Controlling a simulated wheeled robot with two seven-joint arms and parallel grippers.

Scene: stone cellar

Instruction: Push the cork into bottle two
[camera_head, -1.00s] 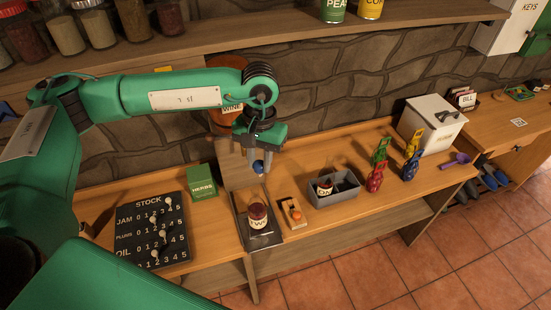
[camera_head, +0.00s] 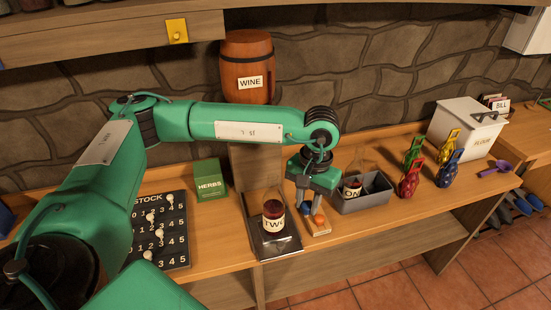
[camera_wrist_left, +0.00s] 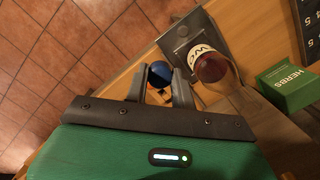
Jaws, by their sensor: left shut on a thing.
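Bottle two (camera_head: 273,213), labelled TWO, stands upright on a dark tray (camera_head: 283,245); its dark contents show low, with clear glass above. In the left wrist view bottle two (camera_wrist_left: 210,67) is right of the fingers. My left gripper (camera_head: 306,204) points down to the right of bottle two, over a small wooden block (camera_head: 320,230) bearing an orange ball (camera_head: 318,220). It is shut on a blue round thing, perhaps the cork's top, which shows between the fingertips in the left wrist view (camera_wrist_left: 160,72). Whether the blue thing touches the block is unclear. My right gripper is out of view.
A grey bin (camera_head: 366,202) holding bottle one (camera_head: 352,188) stands just right of the gripper. A green HERBS box (camera_head: 210,182) and a STOCK board (camera_head: 172,230) are left. A WINE barrel (camera_head: 247,68) stands behind. Coloured clips (camera_head: 448,168) are further right.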

